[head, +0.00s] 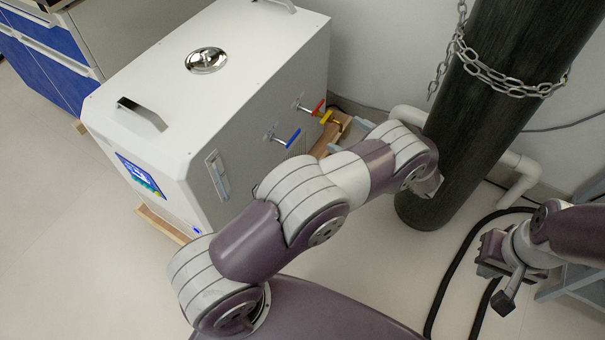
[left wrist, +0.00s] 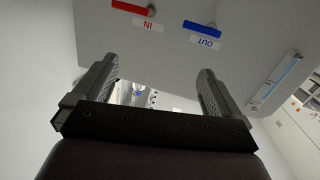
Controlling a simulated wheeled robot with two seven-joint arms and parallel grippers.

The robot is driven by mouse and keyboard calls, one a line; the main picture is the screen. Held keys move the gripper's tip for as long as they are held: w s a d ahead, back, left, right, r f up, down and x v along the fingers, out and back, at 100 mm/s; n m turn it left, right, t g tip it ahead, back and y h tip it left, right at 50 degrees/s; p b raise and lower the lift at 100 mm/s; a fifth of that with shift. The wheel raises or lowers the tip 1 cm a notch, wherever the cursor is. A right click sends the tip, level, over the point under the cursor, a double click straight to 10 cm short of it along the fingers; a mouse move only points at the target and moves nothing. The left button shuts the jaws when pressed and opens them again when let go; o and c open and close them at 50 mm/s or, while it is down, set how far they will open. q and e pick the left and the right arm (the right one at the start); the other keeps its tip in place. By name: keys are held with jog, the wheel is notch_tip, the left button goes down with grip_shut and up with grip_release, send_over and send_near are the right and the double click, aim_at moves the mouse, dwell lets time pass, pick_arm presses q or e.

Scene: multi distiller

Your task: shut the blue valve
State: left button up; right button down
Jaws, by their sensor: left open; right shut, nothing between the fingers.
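The blue valve (head: 293,137) sticks out from the side of a white distiller box (head: 262,50) on a short metal stem. In the left wrist view its blue bar handle (left wrist: 202,28) lies above an upside-down OUT label. My left gripper (left wrist: 158,68) is open and empty, with its fingers pointing at the box's side. The blue handle appears beyond the fingertips, near the right finger, with no contact visible. In the head view my left arm hides most of this gripper. My right gripper (head: 492,265) is shut and empty at the lower right, far from the valve.
A red valve (head: 318,107) sits beside the blue one; its handle (left wrist: 132,7) is by the IN label. A dark chained cylinder (head: 495,105) stands right of my left arm. White pipe (head: 522,178) and black hose (head: 450,270) lie nearby. Floor is open at left.

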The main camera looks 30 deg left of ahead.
aim_at(294, 139)
pick_arm(q)
jog(key=s+f+n+g+y+b, duration=0.1)
jog(key=s+f+g, duration=0.2)
jog(key=s+f, duration=0.15)
jog(key=a+b, duration=0.1)
jog(key=a, duration=0.2)
jog(key=a+b, duration=0.2)
jog(key=a, duration=0.2)
jog(key=w+a+b, duration=0.1)
jog(key=a, duration=0.3)
jog(key=shift+a, duration=0.35)
jog(key=shift+r, duration=0.1)
pick_arm(e)
notch_tip(294, 139, down, 8)
jog(key=shift+r, duration=0.25)
jog(key=shift+s, duration=0.1)
pick_arm(q)
jog(key=c, duration=1.1)
jog(key=shift+o, duration=0.2)
pick_arm(e)
jog(key=shift+r, duration=0.1)
